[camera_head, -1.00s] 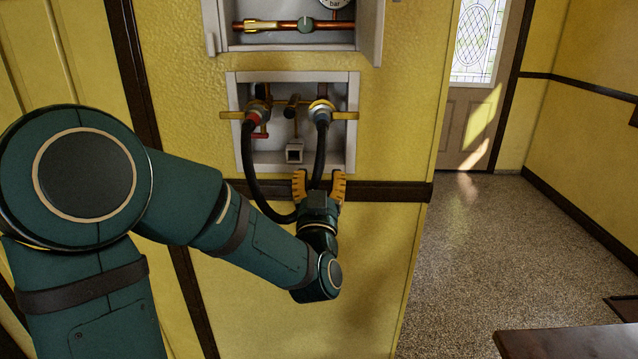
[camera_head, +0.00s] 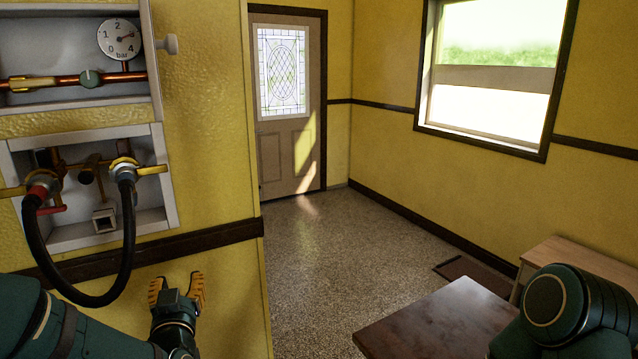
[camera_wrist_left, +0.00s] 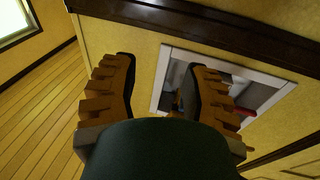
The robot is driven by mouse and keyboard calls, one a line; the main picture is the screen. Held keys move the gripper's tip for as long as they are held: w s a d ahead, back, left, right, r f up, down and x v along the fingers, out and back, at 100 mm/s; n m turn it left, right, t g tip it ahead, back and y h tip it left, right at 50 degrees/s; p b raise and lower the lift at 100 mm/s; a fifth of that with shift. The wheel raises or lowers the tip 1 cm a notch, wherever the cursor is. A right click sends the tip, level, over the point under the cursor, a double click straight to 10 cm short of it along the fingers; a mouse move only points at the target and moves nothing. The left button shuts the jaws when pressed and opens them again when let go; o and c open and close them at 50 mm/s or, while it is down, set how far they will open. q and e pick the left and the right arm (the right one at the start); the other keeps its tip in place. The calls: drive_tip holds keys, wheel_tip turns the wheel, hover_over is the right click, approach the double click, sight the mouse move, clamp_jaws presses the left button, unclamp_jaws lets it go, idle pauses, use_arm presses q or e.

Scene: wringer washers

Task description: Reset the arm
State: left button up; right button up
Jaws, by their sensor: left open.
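My left gripper (camera_head: 177,291) is open, with its orange ridged fingers pointing up in front of the yellow wall, below the dark rail. Nothing shows between its fingers. It is just right of the black hose (camera_head: 128,240), which loops between the two taps in the recessed wall box (camera_head: 165,175). In the left wrist view the open fingers (camera_wrist_left: 158,95) face the wall, and the white-framed box (camera_wrist_left: 215,60) shows behind them. Part of my right arm shows at the lower right of the head view; its gripper is out of view.
An upper wall box with a gauge (camera_head: 119,38) and copper pipe is above. A dark brown tabletop (camera_head: 435,325) stands at the lower right, with a light wooden piece (camera_head: 580,257) beyond it. Speckled floor (camera_head: 320,250) runs clear to the door (camera_head: 287,150).

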use_arm(q)
drive_tip(key=s+d+f+m+g+h, duration=0.1)
drive_tip(key=s+d+f+g+h, duration=0.25)
drive_tip(key=f, duration=0.75)
drive_tip(key=d+f+m+g+h, duration=0.1)
drive_tip(key=d+f+g+h, duration=0.4)
drive_tip(key=f, duration=0.6)
drive_tip(key=s+d+f+g+h, duration=0.1)
drive_tip(key=s+d+f+g, duration=0.3)
drive_tip(key=s+f, duration=0.3)
drive_tip(key=s+d+f+g, duration=0.4)
drive_tip(key=s+d+f, duration=0.2)
drive_tip(key=s, duration=0.3)
drive_tip(key=shift+s+f+h, duration=0.3)
drive_tip(key=shift+f+h, duration=0.05)
drive_tip(key=shift+f, duration=0.5)
